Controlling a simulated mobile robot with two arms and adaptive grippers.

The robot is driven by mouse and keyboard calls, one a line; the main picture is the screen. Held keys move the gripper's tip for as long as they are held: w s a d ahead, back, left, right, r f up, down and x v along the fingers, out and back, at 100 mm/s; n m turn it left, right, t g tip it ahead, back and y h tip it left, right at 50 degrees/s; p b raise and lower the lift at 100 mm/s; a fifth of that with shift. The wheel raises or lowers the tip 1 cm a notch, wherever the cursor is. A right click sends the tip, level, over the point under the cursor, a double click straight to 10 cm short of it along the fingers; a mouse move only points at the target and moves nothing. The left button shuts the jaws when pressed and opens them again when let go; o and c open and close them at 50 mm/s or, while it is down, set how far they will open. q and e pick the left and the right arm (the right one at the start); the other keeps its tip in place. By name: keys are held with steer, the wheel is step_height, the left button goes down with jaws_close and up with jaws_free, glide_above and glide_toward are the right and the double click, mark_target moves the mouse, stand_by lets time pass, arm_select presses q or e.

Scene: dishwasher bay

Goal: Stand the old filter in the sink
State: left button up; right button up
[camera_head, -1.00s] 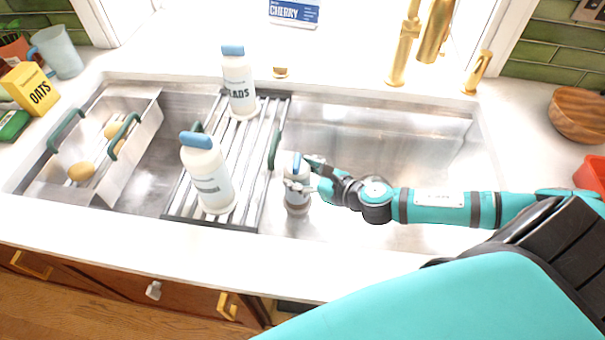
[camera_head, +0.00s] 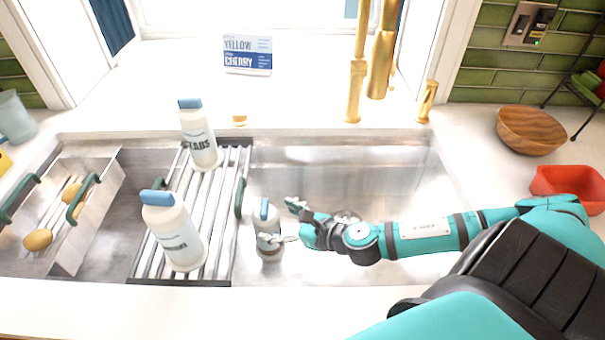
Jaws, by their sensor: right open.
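The filter (camera_head: 266,232), a small grey-white cylinder with a blue top, stands upright in the sink (camera_head: 345,168), just right of the drying rack. My right gripper (camera_head: 290,222) is open beside its right side, with one finger behind and one near its front. I cannot tell whether a finger still touches it. My left gripper is not in view.
A slatted rack (camera_head: 222,205) spans the sink and bears two white bottles with blue caps, one at the back (camera_head: 199,138) and one in front (camera_head: 174,232). A gold faucet (camera_head: 356,85) stands behind. The basin's right side is free.

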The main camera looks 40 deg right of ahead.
steer(key=v, duration=0.9)
steer(key=shift+f, duration=0.1)
